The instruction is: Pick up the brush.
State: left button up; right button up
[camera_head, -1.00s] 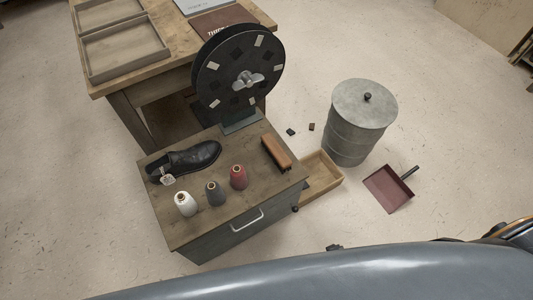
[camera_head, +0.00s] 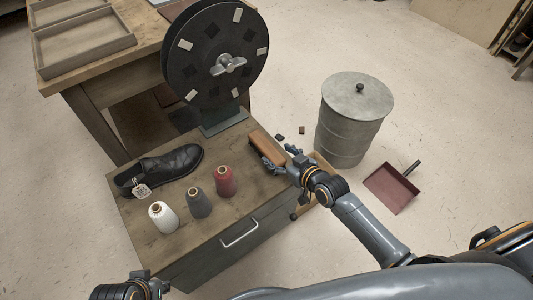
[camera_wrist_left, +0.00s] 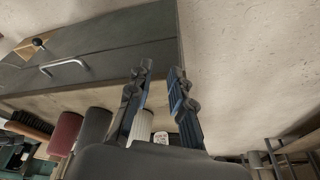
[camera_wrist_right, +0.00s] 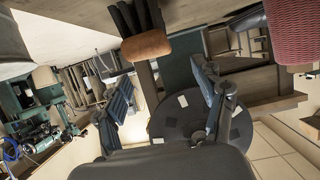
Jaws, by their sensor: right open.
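The brush (camera_head: 266,147), with a brown wooden back, lies on the right side of the cabinet top. In the right wrist view its rounded wooden end and dark bristles (camera_wrist_right: 146,45) show beyond the fingertips. My right gripper (camera_head: 283,163) is open at the brush's near right side. Its fingers are spread with nothing held; whether one touches the brush cannot be told. My left gripper (camera_wrist_left: 161,70) is open and empty, low in front of the cabinet; only part of it shows at the head view's bottom left.
White (camera_head: 163,217), grey (camera_head: 199,203) and red (camera_head: 225,181) thread spools and a black shoe (camera_head: 166,168) share the cabinet top (camera_head: 180,252). A dark wheel (camera_head: 213,55) stands behind. A metal bin (camera_head: 352,122) and a dustpan (camera_head: 391,188) are on the floor right.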

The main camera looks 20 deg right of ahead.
aim_at(268, 147)
jog(key=x, duration=0.2)
jog(key=shift+w+a+f, duration=0.1)
jog(key=shift+w+f, duration=0.15)
jog(key=shift+w, duration=0.05)
jog(key=shift+w+f+b, duration=0.1)
jog(key=shift+w+b, duration=0.1)
jog(key=shift+b, duration=0.2)
jog(key=b+x, duration=0.1)
jog(key=x, duration=0.1)
jog(key=b+x, duration=0.1)
jog(key=x, duration=0.1)
jog(key=shift+w+f, duration=0.35)
jog(key=shift+f, duration=0.05)
jog(key=c, duration=1.2)
pick_arm(q)
jog(key=v, duration=0.2)
jog(key=shift+s+a+r, duration=0.1)
jog(key=shift+s+r, duration=0.2)
pick_arm(e)
jog(key=shift+r, duration=0.1)
jog(key=shift+c, duration=0.7)
pick_arm(q)
jog(key=shift+r, duration=0.1)
pick_arm(e)
jog(key=shift+r, duration=0.15)
